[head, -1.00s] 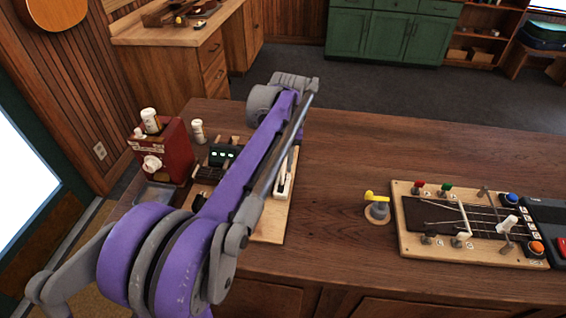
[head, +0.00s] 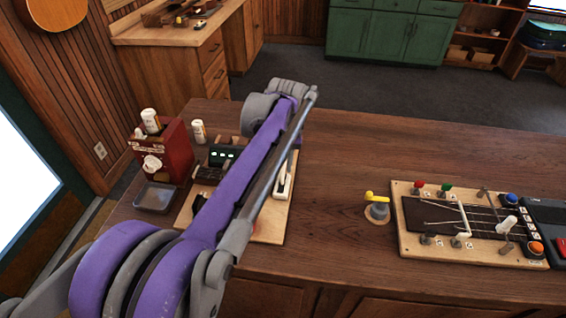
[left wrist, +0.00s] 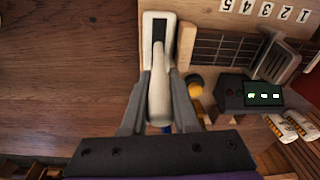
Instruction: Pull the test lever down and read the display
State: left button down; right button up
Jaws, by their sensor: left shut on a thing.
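The test lever's white handle (left wrist: 158,98) is between the two fingers of my left gripper (left wrist: 160,112) in the left wrist view, and the gripper is shut on it. The handle rises from a slotted white housing (left wrist: 157,32). In the head view part of the white lever unit (head: 284,178) shows beside my purple arm, which hides the gripper. The dark display (left wrist: 263,94) has several small lit marks, too small to read. My right gripper is not in view.
A red box (head: 168,152) with a white knob and a grey tray (head: 154,197) stand left of the lever board (head: 270,225). A yellow-topped peg (head: 377,205) and a second board (head: 410,245) with pegs and strings are at the right. The wooden counter between is clear.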

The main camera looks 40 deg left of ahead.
aim_at(281, 174)
pick_arm(q)
jog(key=t+y, duration=0.1)
jog(key=s+t, duration=0.1)
jog(key=t, duration=0.1)
jog(key=s+d+t+y, duration=0.1)
jog(key=shift+d+r+t+y, duration=0.1)
jog(key=shift+r+t+y, duration=0.2)
jog(key=shift+r+t, duration=0.1)
jog(key=t, duration=0.1)
jog(key=s+t+y, duration=0.1)
jog(key=t, duration=0.1)
jog(key=shift+s+d+f+y+p, duration=0.1)
jog(key=shift+s+d+y+p, duration=0.1)
jog(key=shift+d+y+p, duration=0.15)
jog(key=shift+s+d+f+t+y, duration=0.15)
jog(key=shift+s+t+y, duration=0.15)
jog(key=shift+t, duration=0.25)
jog(key=shift+s+d+f+t+y, duration=0.15)
jog(key=shift+t+y, duration=0.2)
jog(key=shift+t, duration=0.2)
jog(key=shift+r, duration=0.1)
jog(key=c, duration=0.7)
grip_release()
